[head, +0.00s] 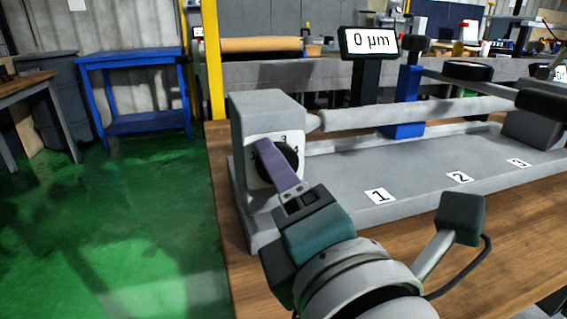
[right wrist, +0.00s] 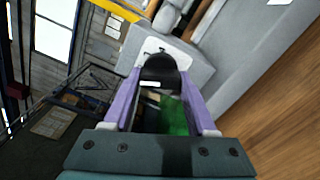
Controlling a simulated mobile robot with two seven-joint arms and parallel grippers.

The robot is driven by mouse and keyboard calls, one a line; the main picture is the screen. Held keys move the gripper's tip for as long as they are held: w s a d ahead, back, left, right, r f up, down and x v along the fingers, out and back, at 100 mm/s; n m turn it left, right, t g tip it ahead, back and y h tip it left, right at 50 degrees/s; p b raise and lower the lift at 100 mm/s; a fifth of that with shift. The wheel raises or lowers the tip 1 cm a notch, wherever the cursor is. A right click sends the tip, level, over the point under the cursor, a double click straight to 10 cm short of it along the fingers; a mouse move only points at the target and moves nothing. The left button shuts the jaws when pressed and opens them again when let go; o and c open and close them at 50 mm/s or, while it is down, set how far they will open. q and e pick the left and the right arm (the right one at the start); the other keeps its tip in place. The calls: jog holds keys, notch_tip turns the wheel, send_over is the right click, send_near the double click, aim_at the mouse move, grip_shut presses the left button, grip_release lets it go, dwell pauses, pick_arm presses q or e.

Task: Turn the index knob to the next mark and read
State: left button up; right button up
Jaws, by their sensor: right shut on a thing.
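The black index knob (head: 291,157) sits on a white dial plate (head: 259,174) on the front of the grey headstock (head: 262,112). A 3 shows at the top of the plate; other marks are partly hidden by the fingers. My right gripper (head: 267,150) has its purple fingers at the knob. In the right wrist view, the knob (right wrist: 160,68) is between the fingertips of my right gripper (right wrist: 158,76), with a pale line on its near side. The gripper is shut on it. The display (head: 370,43) reads 0 µm. My left gripper is out of view.
A grey bar (head: 410,113) runs right from the headstock above the machine bed (head: 335,178). Labels 1 (head: 380,195), 2 (head: 459,177) and 3 (head: 518,162) lie along the bed. A blue post (head: 406,95) stands behind. Green floor (head: 130,235) is open at left.

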jog(key=shift+c, duration=1.2)
jog(key=m+b, duration=0.2)
jog(key=m, duration=0.1)
jog(key=shift+m, duration=0.3)
jog(key=m, duration=0.3)
jog(key=shift+b, duration=0.3)
jog(key=shift+r+m, duration=0.15)
jog(key=shift+m, duration=0.85)
jog(key=o, duration=1.3)
